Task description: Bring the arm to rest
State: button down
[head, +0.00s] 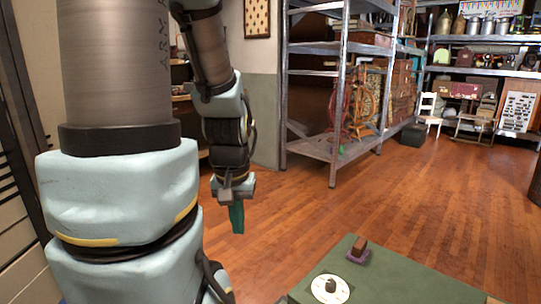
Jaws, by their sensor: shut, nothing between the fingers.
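My arm fills the left side of the head view. Its wrist hangs down over the wooden floor, left of the green surface. My gripper (237,218) points downward at the end of the arm, with teal fingers close together and nothing seen between them. It is clear of the floor and apart from the green-topped surface (395,285) at the bottom right.
On the green surface are a round white piece with a dark knob (330,288) and a brown block on a purple base (359,250). A metal shelf rack (333,150) stands behind, with a white chair (427,112) farther back. The wooden floor (440,200) between is mostly clear.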

notch_tip(320, 180, up, 14)
jog(key=p, duration=1.2)
jog(key=shift+w+d+f+p, duration=0.15)
jog(key=shift+w+p, duration=0.05)
jog(key=shift+p, duration=0.15)
